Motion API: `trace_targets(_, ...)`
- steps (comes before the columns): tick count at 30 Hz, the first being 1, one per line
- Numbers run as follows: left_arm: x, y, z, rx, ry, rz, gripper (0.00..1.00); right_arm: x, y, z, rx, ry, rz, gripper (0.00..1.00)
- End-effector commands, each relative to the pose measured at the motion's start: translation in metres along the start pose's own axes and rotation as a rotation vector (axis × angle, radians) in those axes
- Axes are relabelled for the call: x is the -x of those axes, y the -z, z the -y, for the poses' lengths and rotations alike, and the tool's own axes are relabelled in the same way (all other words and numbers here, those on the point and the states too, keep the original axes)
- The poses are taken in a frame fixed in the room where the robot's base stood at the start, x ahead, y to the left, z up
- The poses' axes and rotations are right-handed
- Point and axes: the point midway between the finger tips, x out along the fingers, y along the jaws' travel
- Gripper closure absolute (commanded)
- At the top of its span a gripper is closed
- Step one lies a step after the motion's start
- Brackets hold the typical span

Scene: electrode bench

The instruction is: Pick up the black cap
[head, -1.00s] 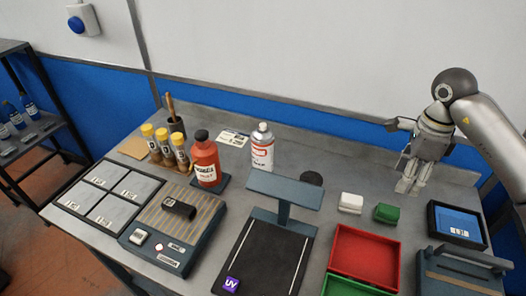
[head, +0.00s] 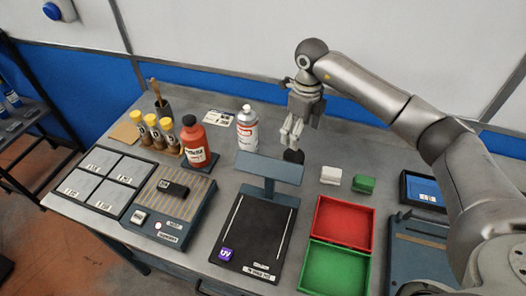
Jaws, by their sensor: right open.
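A small round black piece, which looks like the black cap (head: 294,156), lies on the bench behind the raised bar of the UV stand (head: 270,168). My right gripper (head: 291,143) is open and points down just above it, with its fingertips close to its top. I cannot tell whether they touch it. Part of the black piece is hidden by the fingers and the stand. My left gripper is not in view.
A white block (head: 330,176) and a green block (head: 364,184) lie to the right. A red tray (head: 344,223) and a green tray (head: 333,266) are in front. A black cylinder (head: 173,189) lies on the ribbed plate.

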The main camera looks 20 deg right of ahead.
Motion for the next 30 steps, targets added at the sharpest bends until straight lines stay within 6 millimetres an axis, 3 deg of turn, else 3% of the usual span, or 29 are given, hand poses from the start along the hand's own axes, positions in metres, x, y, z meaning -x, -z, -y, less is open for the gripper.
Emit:
trace_targets(5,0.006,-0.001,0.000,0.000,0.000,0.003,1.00,-0.012,0.001,0.001,-0.047,-0.001,-0.005,0.18)
trace_targets(15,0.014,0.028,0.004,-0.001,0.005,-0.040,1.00,-0.056,0.001,0.000,-0.044,0.000,-0.001,0.18)
trace_targets(23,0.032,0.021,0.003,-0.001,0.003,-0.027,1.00,-0.084,0.002,-0.003,-0.044,-0.003,-0.005,0.18)
trace_targets(30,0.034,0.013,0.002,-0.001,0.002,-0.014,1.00,-0.109,0.001,-0.002,-0.043,0.000,-0.001,0.18)
